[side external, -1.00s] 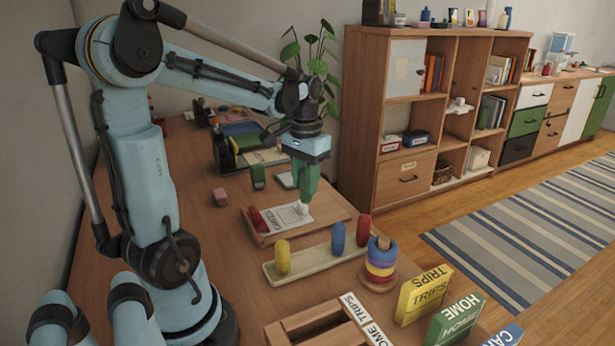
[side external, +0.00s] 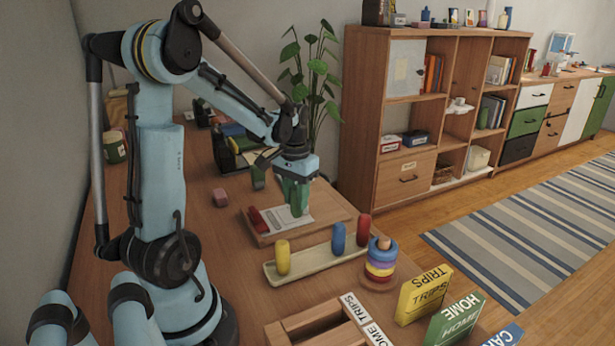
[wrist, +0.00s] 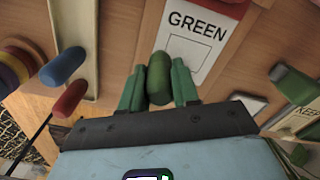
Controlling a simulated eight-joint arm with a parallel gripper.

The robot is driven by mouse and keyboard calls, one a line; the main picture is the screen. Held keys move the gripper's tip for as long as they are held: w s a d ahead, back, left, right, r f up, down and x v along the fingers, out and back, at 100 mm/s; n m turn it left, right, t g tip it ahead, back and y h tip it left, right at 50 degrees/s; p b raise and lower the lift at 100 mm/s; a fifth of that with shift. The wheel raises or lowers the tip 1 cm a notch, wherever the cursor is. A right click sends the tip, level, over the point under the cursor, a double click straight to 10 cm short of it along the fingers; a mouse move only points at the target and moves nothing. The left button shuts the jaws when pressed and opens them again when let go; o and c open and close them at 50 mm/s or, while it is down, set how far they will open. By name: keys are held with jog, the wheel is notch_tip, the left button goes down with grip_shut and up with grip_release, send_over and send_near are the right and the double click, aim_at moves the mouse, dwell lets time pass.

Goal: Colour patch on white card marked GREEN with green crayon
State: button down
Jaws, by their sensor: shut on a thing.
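My gripper (side external: 296,205) has green fingers and points down over the white card (side external: 273,222), low at its far end. In the wrist view the gripper (wrist: 158,88) is shut on a thick green crayon (wrist: 159,72), held between the fingers. The card (wrist: 207,12) also shows there, with the word GREEN and an outlined box (wrist: 188,52) just beyond the crayon. The visible part of the box looks pale. The fingers and crayon hide part of the card, so I cannot tell whether the tip touches it or whether there is any green mark.
The card lies on a wooden board (side external: 328,212) with a red piece (side external: 257,219) at its left end. A pale tray (side external: 310,262) in front holds yellow, blue and red pegs. A ring stacker (side external: 380,262) stands to its right.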

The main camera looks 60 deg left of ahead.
jog(key=shift+f, duration=0.5)
jog(key=shift+a+f, duration=0.35)
jog(key=shift+f, duration=0.3)
jog(key=shift+a, duration=3.75)
jog(key=shift+d, duration=3.8)
jog(key=shift+s+d, duration=0.3)
jog(key=shift+s, duration=0.1)
jog(key=shift+a, duration=4.2)
jog(key=shift+d, duration=4.3)
jog(key=shift+a+r, duration=0.1)
jog(key=shift+r, duration=3.9)
